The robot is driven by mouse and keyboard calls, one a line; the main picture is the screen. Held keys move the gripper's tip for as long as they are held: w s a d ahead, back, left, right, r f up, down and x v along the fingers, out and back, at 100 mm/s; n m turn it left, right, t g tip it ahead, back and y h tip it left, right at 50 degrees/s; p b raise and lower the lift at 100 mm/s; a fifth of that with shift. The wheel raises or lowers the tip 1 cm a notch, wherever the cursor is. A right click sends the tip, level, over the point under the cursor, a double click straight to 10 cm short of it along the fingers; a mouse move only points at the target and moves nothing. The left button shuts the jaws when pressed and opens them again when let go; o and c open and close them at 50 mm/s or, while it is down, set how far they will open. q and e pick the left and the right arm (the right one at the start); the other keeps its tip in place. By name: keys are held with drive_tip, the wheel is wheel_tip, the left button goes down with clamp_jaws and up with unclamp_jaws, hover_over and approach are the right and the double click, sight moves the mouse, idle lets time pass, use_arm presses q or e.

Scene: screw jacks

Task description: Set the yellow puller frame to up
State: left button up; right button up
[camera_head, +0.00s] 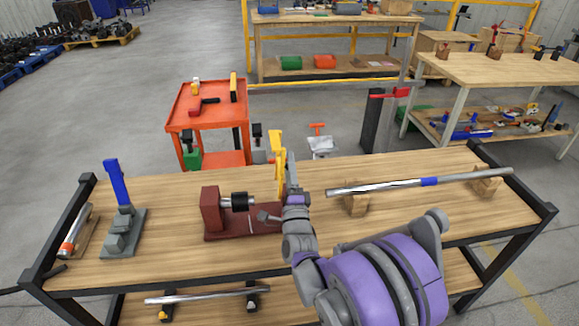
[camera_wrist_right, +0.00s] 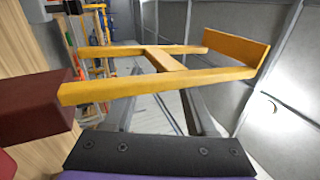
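The yellow puller frame (camera_head: 277,152) rises at the right end of the dark red puller base (camera_head: 212,213) on the workbench. In the right wrist view the frame (camera_wrist_right: 160,89) shows two long bars, a cross bar and an end plate, spanning across in front of my gripper. My right gripper (camera_head: 291,174) is close against the frame's right side in the head view. Its two grey fingers stand apart beneath the frame in the wrist view. I cannot tell whether they touch it. My left gripper is not in view.
A grey jack with a blue lever (camera_head: 117,182) stands left on the wooden workbench (camera_head: 165,225). A long metal bar (camera_head: 385,187) rests on wooden blocks at the right. A red cart (camera_head: 200,125) stands behind. Bare tabletop lies between the blue-lever jack and the puller.

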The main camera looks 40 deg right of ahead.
drive_tip(key=b+v, duration=0.1)
drive_tip(key=v, duration=0.9)
drive_tip(key=shift+s+a+f, duration=0.15)
drive_tip(key=shift+s+a, duration=0.05)
drive_tip(key=shift+s, duration=0.1)
